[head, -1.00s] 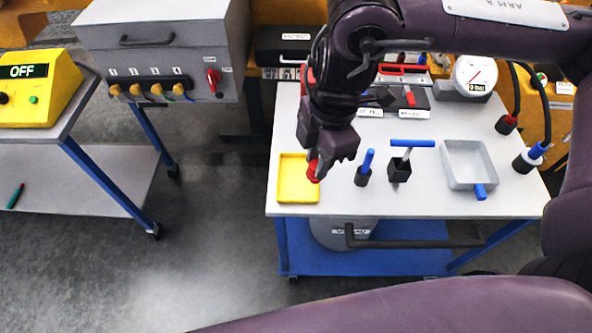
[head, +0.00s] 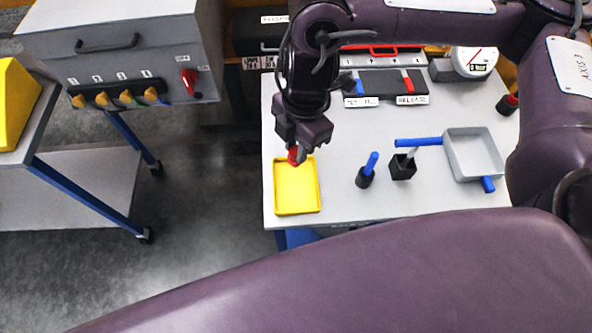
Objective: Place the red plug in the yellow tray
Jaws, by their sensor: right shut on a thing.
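The yellow tray (head: 297,211) lies on the left front part of the white table, and its inside looks empty. My right gripper (head: 297,153) is shut on the red plug (head: 293,156), at the tray's far edge in the picture. Only a small part of the red plug shows between the dark fingers; the rest is hidden. I cannot tell how far the plug is above the tray or whether it touches the rim. My left gripper is not in view.
A grey tray (head: 473,155) and a gauge (head: 474,61) are further right. The table between tray and black panel is clear.

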